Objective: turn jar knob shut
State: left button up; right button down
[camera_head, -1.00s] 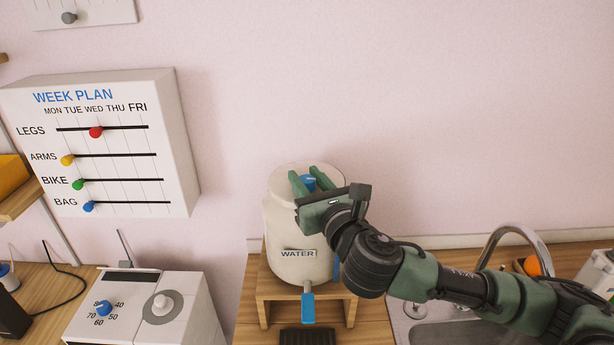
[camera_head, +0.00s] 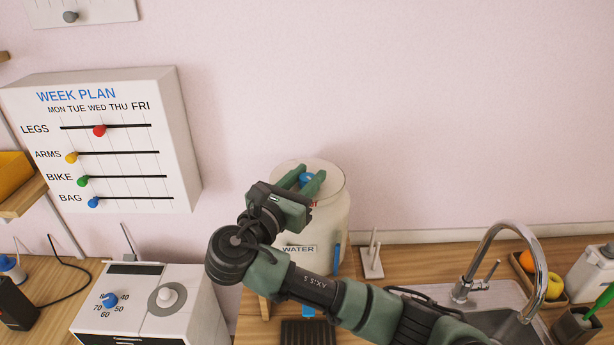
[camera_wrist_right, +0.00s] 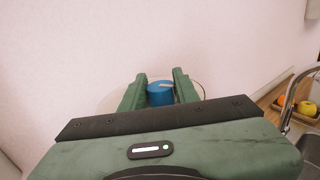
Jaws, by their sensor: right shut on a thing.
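The white water jar (camera_head: 334,218) stands on a wooden stand behind my right arm, with a "WATER" label on its front. A blue knob (camera_head: 306,178) sits on top of the jar's lid (camera_head: 333,176). My right gripper (camera_head: 304,182) reaches over the lid from the front left with its green fingers shut on the knob. In the right wrist view the blue knob (camera_wrist_right: 160,93) shows between the two fingers, with a small light pointer on its top. My arm hides much of the jar's lower front and its tap. My left gripper is not in view.
A white box with a blue dial (camera_head: 110,300) stands left of the jar. The week plan board (camera_head: 190,140) hangs on the wall. To the right are a small pegged stand (camera_head: 372,262), a sink with a curved tap (camera_head: 515,232) and a fruit tray (camera_head: 553,294).

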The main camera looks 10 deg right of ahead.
jog(key=m+g+h, duration=0.4)
jog(key=g, duration=0.2)
jog(key=shift+m, duration=0.4)
jog(key=shift+g+h, duration=0.3)
jog(key=c, duration=1.1)
grip_release()
jog(key=shift+o, duration=0.2)
jog(key=shift+w+d, duration=0.1)
jog(key=shift+f, duration=0.1)
